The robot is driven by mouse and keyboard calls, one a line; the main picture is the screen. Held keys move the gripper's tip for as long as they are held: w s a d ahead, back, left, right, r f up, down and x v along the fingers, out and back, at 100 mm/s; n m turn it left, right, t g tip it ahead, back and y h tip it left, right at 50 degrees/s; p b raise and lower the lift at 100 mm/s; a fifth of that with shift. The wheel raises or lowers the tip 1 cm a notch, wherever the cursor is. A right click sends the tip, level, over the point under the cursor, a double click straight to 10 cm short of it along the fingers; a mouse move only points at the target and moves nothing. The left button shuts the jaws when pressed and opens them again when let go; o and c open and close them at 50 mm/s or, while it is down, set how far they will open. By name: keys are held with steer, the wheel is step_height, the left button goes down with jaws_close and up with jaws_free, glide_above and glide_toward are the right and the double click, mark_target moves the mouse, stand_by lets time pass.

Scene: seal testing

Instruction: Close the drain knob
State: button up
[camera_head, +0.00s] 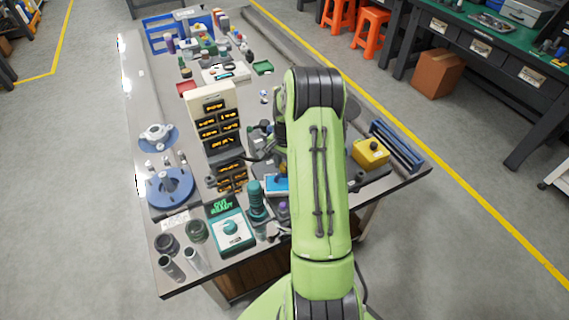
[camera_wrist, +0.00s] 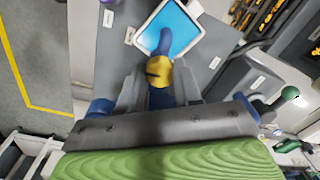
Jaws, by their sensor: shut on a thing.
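In the wrist view my gripper (camera_wrist: 158,85) has its two grey fingers on either side of a small yellow knob (camera_wrist: 158,71) with a dark slot on its face. The fingers are shut on it. A blue part shows just behind the knob, between the fingers. A rounded blue piece stands beyond the knob, in front of a white-framed bright blue panel (camera_wrist: 178,25). I cannot tell from its markings whether the yellow knob is the drain knob. In the head view my green arm hides the gripper and the knob; the blue panel (camera_head: 277,184) shows left of the arm.
The grey bench (camera_head: 398,184) is crowded. A cream tower with orange displays (camera_head: 215,120), a teal-and-white box with a knob (camera_head: 231,231) and blue round fixtures (camera_head: 171,187) stand left of my arm. A yellow box (camera_head: 370,153) stands right of it.

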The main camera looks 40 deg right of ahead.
steer(key=shift+r+m, duration=0.1)
steer(key=shift+m, duration=0.4)
steer(key=o, duration=0.8)
steer(key=shift+c, duration=0.2)
step_height(320, 180, up, 16)
steer(key=p, duration=0.2)
steer(key=shift+s, duration=0.25)
